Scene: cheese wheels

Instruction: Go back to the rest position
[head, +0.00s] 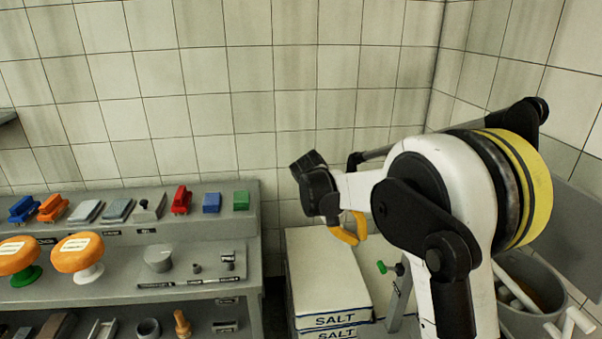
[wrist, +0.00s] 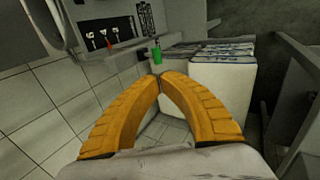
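My gripper (head: 352,232) is at the end of my raised arm on the right of the head view. It hangs a little above and beside the salt boxes. In the wrist view its two orange fingers (wrist: 160,77) curve in and meet at the tips. I see nothing held between them. Two orange cheese wheels with white labels stand at the left of the head view: one (head: 14,258) on a green stand, the other (head: 72,257) on a white stand. Both are far from my gripper.
A grey stepped rack (head: 200,290) with coloured blocks and small tools fills the left. Salt boxes (head: 322,262) are stacked below my gripper. A green-handled fitting (head: 382,267) stands beside them. A grey bin (head: 535,325) with white pipes is at the right. Tiled walls close the back.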

